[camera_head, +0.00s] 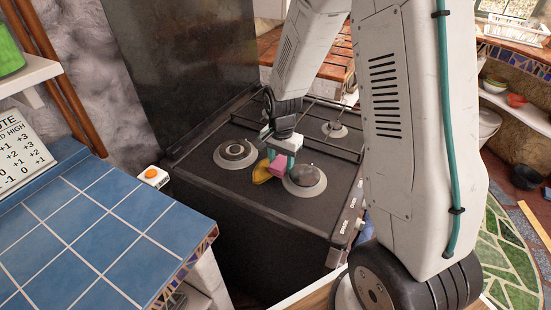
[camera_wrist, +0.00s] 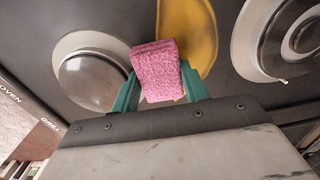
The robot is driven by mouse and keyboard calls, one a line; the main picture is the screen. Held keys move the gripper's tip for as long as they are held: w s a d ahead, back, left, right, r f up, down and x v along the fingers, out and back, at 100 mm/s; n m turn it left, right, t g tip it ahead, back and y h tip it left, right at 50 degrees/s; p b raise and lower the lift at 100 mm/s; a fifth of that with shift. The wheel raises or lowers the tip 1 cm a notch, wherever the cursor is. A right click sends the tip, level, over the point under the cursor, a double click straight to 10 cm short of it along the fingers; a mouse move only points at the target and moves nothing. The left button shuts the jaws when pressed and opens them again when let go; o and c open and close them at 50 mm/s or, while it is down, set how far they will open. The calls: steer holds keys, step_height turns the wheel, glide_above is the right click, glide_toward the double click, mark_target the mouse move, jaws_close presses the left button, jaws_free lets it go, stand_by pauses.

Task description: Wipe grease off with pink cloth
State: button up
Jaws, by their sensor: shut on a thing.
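A folded pink cloth (camera_wrist: 156,68) is between the green fingers of my gripper (camera_wrist: 160,90) in the wrist view. My gripper (camera_head: 272,155) is shut on the cloth, low over the black stove top, and the cloth (camera_head: 278,165) also shows in the head view. A yellow-orange grease patch (camera_wrist: 189,32) lies on the stove top right by the cloth, and the cloth overlaps its lower part in the wrist view. The grease (camera_head: 262,173) shows left of the cloth in the head view. I cannot tell whether the cloth touches the surface.
The stove (camera_head: 225,190) has round burners close by: one (camera_head: 305,180) right of the cloth, one (camera_head: 236,153) to the left behind. A raised black rack stands at the back.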

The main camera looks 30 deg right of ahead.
mark_target(266, 154)
steer(key=shift+w+d, duration=0.2)
steer(key=shift+d, duration=0.3)
steer(key=shift+w+d, duration=0.2)
steer(key=shift+d, duration=0.3)
steer(key=shift+w+a+r, duration=0.1)
steer(key=shift+w+a, duration=0.55)
steer(key=shift+w, duration=0.2)
steer(key=shift+w+a, duration=0.6)
steer(key=shift+w, duration=0.25)
steer(key=shift+w+a, duration=0.5)
steer(key=shift+w, duration=0.25)
steer(key=shift+w+a, duration=0.5)
steer(key=shift+w, duration=0.25)
steer(key=shift+w+d, duration=0.65)
steer(key=shift+d, duration=0.2)
steer(key=shift+s+d+f, duration=0.1)
steer(key=shift+s+d, duration=0.5)
steer(key=shift+s, duration=0.35)
steer(key=shift+s+d+f, duration=0.1)
steer(key=shift+s+d, duration=0.5)
steer(key=shift+s, duration=0.3)
steer(key=shift+s+d+r, duration=0.1)
steer(key=shift+s+d, duration=0.4)
steer(key=shift+s, duration=0.25)
steer(key=shift+s+d, duration=0.45)
steer(key=shift+s, duration=0.25)
steer(key=shift+r, duration=3.05)
